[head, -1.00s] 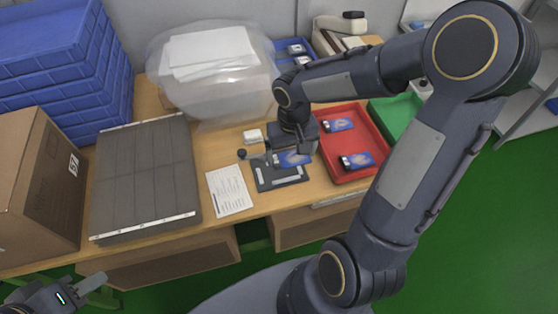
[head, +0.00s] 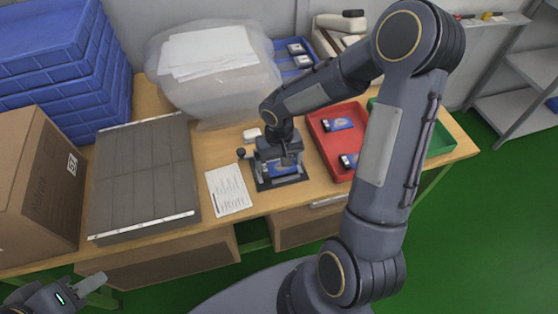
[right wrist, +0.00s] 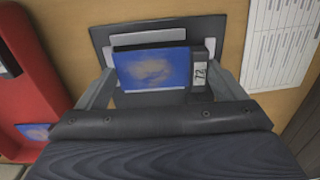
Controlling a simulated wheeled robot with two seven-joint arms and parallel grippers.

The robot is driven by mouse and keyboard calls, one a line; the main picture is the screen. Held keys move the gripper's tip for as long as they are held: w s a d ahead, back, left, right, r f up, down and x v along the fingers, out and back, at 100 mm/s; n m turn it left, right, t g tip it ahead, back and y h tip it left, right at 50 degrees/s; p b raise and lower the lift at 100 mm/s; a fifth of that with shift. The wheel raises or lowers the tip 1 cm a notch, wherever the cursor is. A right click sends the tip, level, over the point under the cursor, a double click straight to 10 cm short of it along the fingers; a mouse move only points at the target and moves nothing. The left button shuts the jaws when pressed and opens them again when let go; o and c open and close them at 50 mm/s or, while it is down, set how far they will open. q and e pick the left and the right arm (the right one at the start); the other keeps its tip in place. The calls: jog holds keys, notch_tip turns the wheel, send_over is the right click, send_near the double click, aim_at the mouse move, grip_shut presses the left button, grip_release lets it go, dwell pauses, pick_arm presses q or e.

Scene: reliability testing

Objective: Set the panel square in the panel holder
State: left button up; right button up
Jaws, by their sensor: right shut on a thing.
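The panel holder (head: 262,184) is a dark flat plate with light strips on the wooden table. It also shows in the right wrist view (right wrist: 205,28). The panel (right wrist: 152,70) has a blue picture face and a dark end with a white "72" label. It lies over the holder, its edges roughly parallel to the holder's. I cannot tell whether it rests on the plate or hangs just above it. My right gripper (head: 282,163) is above the holder, shut on the panel, with a finger at each end. My left gripper (head: 90,286) is far from the holder at the lower left; its jaw opening is unclear.
A red tray (head: 325,161) with more panels stands right of the holder, a green tray (head: 440,141) beyond it. A printed sheet (head: 229,190) and a grey case (head: 145,180) lie left. A clear bin (head: 215,90) stands behind. A small dark knob (head: 241,154) is beside the holder.

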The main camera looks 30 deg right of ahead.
aim_at(279, 167)
jog(key=shift+f+b, duration=0.5)
jog(key=shift+f, duration=0.05)
jog(key=o, duration=0.7)
jog(key=shift+r+p, duration=0.25)
jog(key=shift+p, duration=0.05)
jog(key=shift+r+p, duration=0.6)
jog(key=shift+r, duration=0.3)
notch_tip(279, 167, up, 10)
jog(key=s+a+r+t+y, duration=0.2)
jog(key=s+r, duration=0.1)
jog(key=s, duration=0.5)
jog(key=s+a+r+n+t+y, duration=0.1)
jog(key=s+a+r+t, duration=0.1)
jog(key=s, duration=0.7)
notch_tip(279, 167, up, 2)
jog(key=shift+r+t+y, duration=0.25)
jog(key=shift+t+y, duration=0.15)
jog(key=shift+t, duration=0.4)
